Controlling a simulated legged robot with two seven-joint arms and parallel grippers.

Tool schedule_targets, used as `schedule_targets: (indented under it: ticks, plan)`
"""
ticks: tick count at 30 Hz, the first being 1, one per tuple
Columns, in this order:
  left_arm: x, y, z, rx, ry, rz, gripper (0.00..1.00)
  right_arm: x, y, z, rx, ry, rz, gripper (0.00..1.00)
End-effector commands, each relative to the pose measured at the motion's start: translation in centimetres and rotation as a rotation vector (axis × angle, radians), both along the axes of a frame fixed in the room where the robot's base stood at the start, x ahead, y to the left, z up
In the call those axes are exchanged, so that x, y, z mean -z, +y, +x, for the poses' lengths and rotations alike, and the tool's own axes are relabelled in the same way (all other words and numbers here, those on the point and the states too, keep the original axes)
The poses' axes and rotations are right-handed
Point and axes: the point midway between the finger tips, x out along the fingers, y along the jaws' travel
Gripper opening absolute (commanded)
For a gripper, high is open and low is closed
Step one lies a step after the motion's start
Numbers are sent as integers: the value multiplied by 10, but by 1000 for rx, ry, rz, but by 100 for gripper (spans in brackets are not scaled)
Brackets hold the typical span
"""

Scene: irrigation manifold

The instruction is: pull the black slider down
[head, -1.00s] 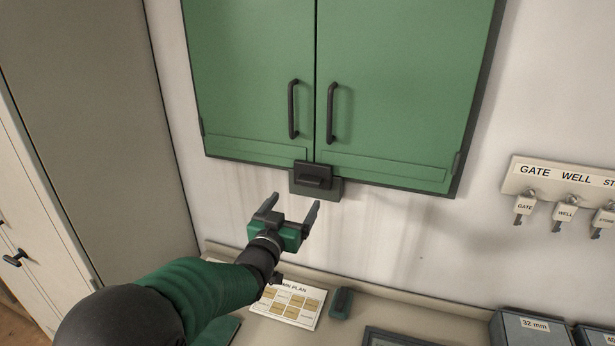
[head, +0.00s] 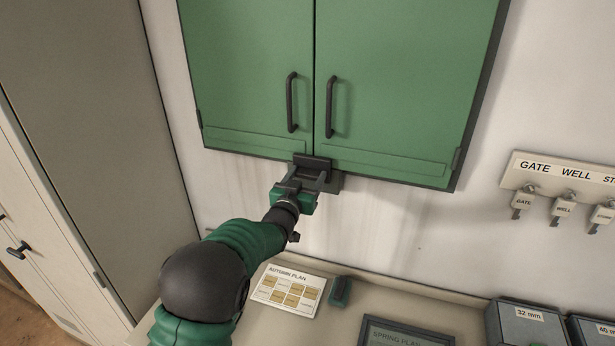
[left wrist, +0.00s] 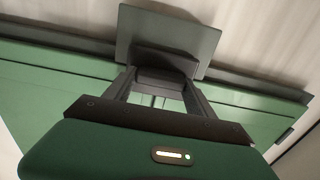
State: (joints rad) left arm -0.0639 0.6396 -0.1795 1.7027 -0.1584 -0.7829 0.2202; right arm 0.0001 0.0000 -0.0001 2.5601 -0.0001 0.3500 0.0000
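The black slider (head: 312,172) sits on a dark plate at the bottom middle of the green cabinet, where the two doors meet. My left gripper (head: 312,178) is at the slider, with one finger on each side of it. In the left wrist view the slider's dark block (left wrist: 160,80) lies between the fingertips, with no clear gap at its sides. Whether the fingers press on it I cannot tell. The fingers partly hide the slider in the head view. My right gripper is not in view.
The cabinet doors (head: 400,90) are closed, with two dark handles above the slider. Below are a counter with an autumn plan card (head: 288,290), a small green block (head: 340,291) and grey boxes (head: 527,328). A key rack (head: 560,178) hangs at right. The wall below the slider is bare.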

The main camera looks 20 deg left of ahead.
Motion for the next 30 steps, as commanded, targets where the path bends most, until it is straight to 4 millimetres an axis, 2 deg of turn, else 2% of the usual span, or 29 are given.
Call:
schedule_targets:
  ticks: [2,13,19,27,30]
  plan:
    - [0,-2,0,3,-1,0,49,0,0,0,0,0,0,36]
    - [-1,-1,-1,2,-1,0,0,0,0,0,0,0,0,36]
    - [4,-1,-1,2,-1,0,0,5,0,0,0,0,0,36]
    - [49,-1,-2,1,-1,0,0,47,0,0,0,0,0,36]
    - [52,-1,-2,2,0,0,0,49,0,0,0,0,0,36]
